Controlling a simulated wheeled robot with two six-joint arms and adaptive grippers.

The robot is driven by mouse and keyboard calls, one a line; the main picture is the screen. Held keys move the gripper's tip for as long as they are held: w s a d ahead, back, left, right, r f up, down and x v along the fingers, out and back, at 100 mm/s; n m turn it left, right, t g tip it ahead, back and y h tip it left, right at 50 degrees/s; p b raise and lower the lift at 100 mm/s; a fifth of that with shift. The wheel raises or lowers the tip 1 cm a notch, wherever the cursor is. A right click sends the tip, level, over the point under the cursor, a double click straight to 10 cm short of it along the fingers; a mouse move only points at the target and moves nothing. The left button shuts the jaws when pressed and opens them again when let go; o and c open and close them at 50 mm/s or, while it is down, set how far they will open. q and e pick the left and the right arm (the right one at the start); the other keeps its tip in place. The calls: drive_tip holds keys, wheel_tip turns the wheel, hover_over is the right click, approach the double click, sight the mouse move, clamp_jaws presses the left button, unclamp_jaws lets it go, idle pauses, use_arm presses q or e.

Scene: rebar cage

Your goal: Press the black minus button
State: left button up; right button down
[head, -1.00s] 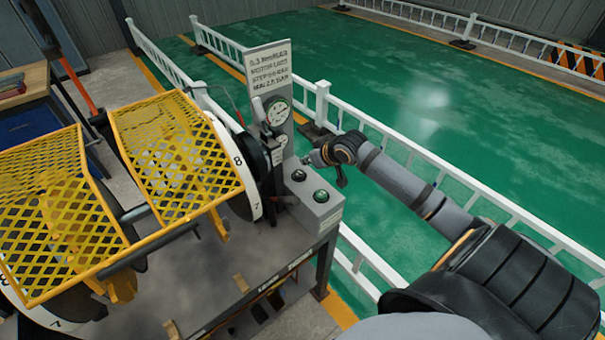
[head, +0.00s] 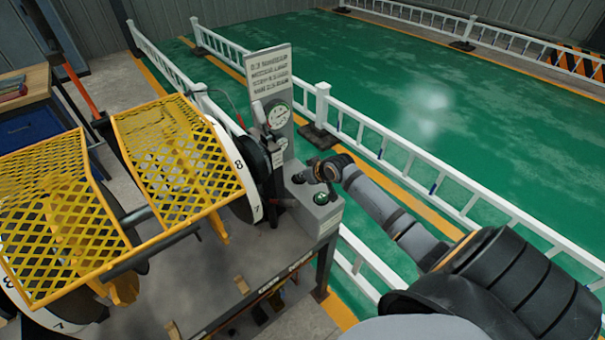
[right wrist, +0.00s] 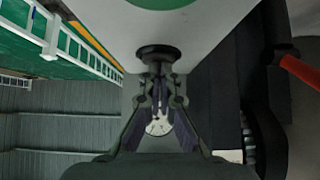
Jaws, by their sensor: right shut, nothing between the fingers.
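The grey control box (head: 328,214) stands at the end of the machine bench. On its top face are a green button (head: 321,198) and a black button (head: 298,179). My right gripper (head: 303,177) is over the box, its fingers at the black button and partly covering it. In the right wrist view the closed fingertips (right wrist: 160,70) are right at the edge of the black button (right wrist: 158,53). I cannot tell whether they touch it. No minus mark is readable. The green button (right wrist: 157,22) shows at the top there. My left gripper is not in view.
A gauge panel (head: 268,70) with a sign rises behind the box. Yellow mesh guards (head: 175,155) and a numbered wheel (head: 243,180) stand to the left. A white railing (head: 400,150) runs behind my right arm. The green floor beyond is clear.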

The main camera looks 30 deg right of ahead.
drive_tip(key=shift+s+f, duration=0.1)
drive_tip(key=shift+f, duration=0.4)
drive_tip(key=r+p, duration=0.5)
drive_tip(key=shift+w+r+p, duration=0.2)
drive_tip(key=shift+r+p, duration=0.15)
drive_tip(key=shift+s+d+b, duration=0.15)
drive_tip(key=shift+s+b, duration=0.85)
drive_tip(key=shift+s, duration=0.1)
drive_tip(key=p+v, duration=0.1)
drive_tip(key=v, duration=0.6)
drive_tip(key=shift+r, duration=0.4)
drive_tip(key=shift+s, duration=0.1)
